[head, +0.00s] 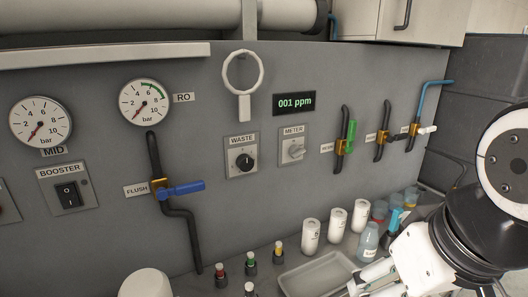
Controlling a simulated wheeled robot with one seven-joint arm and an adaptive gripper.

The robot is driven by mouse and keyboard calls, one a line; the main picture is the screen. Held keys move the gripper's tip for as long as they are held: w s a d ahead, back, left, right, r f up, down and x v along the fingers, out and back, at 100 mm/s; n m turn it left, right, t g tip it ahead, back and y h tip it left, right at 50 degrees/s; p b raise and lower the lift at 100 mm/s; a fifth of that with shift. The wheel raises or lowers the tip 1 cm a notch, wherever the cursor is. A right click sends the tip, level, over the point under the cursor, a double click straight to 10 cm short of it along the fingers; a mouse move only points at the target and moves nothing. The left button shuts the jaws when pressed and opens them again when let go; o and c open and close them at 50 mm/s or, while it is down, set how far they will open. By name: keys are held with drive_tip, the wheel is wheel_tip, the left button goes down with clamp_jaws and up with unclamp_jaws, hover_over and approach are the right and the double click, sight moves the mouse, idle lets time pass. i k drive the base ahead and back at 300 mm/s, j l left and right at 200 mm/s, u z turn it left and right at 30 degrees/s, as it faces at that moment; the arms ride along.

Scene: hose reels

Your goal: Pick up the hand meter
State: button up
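I cannot make out a hand meter for certain in the head view. A small blue piece (396,219) stands up among the bottles and jars on the counter at right, partly hidden by my arm; I cannot tell what it belongs to. My gripper (372,277) is low at the right, close to the right end of a shallow grey tray (312,277). My wrist hides part of it, and whether its fingers are open or shut is unclear.
Several white containers (336,225) and a clear bottle (368,240) line the counter near my arm. Small vials with coloured caps (250,263) stand left of the tray. A flush valve (180,188) and other valves stick out from the grey wall panel.

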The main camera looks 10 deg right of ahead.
sight(398, 213)
drive_tip(key=z, duration=0.7)
